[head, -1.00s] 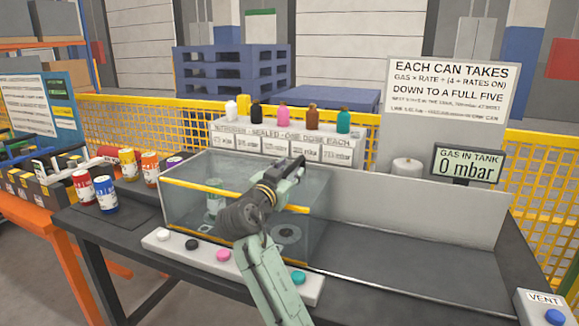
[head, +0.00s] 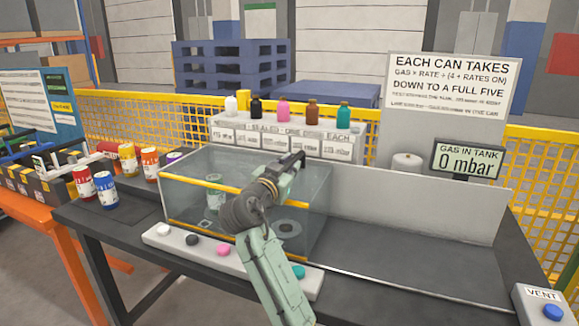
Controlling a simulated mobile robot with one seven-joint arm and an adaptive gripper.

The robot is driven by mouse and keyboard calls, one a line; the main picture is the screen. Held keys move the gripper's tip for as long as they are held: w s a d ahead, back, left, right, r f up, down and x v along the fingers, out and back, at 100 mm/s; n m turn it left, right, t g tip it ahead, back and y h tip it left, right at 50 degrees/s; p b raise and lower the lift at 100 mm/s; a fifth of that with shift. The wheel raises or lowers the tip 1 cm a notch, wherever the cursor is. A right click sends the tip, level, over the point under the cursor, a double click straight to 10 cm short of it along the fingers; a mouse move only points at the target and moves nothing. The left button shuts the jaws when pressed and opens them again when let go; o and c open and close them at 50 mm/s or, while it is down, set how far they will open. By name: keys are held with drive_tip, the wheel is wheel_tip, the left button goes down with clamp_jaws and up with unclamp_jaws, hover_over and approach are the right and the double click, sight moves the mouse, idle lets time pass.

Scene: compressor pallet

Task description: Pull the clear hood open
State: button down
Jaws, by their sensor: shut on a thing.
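The clear hood (head: 188,221) is a see-through box with yellow edge strips, on the left half of the dark bench. It looks down over its bay. A pale can (head: 213,194) and a round ring-like fitting (head: 287,229) show through it. My gripper (head: 298,163) reaches over the hood's top toward its right rear part. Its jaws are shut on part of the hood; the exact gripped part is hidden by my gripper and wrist.
Colored buttons line a pale strip (head: 152,238) before the hood. Several cans, including a blue one (head: 106,190), stand left. Bottles stand on a rear shelf (head: 230,141). The gas display (head: 467,161) reads 0 mbar. The bench's right half (head: 400,265) is clear.

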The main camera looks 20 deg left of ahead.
idle(0.6)
drive_tip(key=s+d, duration=0.1)
drive_tip(key=d, duration=4.3)
drive_tip(key=shift+s, duration=0.25)
drive_tip(key=shift+f, duration=0.1)
drive_tip(key=c, duration=1.8)
unclamp_jaws()
drive_tip(key=shift+o, duration=1.2)
drive_tip(key=shift+a, duration=0.15)
drive_tip(key=s, duration=1.2)
drive_tip(key=shift+a, duration=0.25)
